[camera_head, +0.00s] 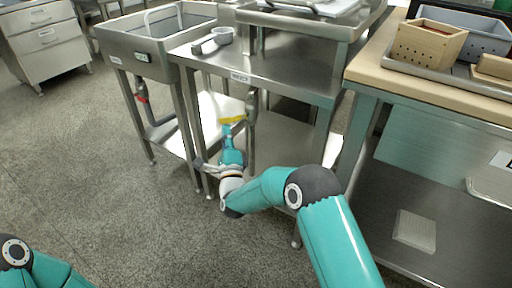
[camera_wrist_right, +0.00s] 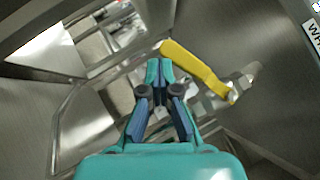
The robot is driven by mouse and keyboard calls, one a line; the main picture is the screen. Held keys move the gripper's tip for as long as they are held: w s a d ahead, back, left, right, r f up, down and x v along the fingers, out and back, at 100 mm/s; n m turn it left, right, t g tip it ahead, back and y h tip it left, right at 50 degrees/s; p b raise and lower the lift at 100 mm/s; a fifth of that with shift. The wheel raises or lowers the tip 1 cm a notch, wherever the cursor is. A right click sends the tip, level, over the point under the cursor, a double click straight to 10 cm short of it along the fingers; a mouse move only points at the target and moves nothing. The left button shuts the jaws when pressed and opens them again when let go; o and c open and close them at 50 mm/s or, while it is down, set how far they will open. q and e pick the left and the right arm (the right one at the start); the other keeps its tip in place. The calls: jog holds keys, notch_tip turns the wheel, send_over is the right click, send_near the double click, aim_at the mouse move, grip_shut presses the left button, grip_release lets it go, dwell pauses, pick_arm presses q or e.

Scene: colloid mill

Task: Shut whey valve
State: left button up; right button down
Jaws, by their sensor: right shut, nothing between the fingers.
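The whey valve is under the steel table, below the label plate (camera_head: 238,77). Its yellow lever (camera_head: 232,119) sticks out to the left from the grey pipe (camera_head: 251,106). In the right wrist view the yellow lever (camera_wrist_right: 198,69) runs from upper left down to its pivot at the right. My right gripper (camera_head: 227,129) is shut and empty, just below the lever's free end. My left gripper is out of view; only part of that arm shows.
A steel sink (camera_head: 150,45) with a red-handled valve (camera_head: 141,98) stands at the left. Table legs (camera_head: 186,120) and a lower shelf surround my right gripper. A wooden-topped bench (camera_head: 400,70) with boxes is at the right.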

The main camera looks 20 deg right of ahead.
aim_at(220, 119)
jog(key=r+m+h, duration=0.1)
jog(key=m, duration=0.1)
jog(key=w+a+m+t+h, duration=0.1)
jog(key=shift+r+m+t+h, duration=0.3)
jog(key=shift+r+m+h, duration=0.05)
jog(key=shift+m+h, duration=0.05)
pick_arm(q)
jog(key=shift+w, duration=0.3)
pick_arm(e)
jog(key=shift+w+a+r, duration=0.2)
jog(key=shift+r, duration=0.25)
jog(key=shift+f, duration=0.5)
pick_arm(q)
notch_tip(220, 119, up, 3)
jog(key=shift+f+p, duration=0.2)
jog(key=shift+p, duration=1.05)
pick_arm(e)
jog(key=s+a+f, duration=0.4)
jog(key=s+f, duration=0.1)
jog(key=f, duration=0.5)
jog(key=shift+a, duration=0.4)
jog(key=shift+s, duration=0.1)
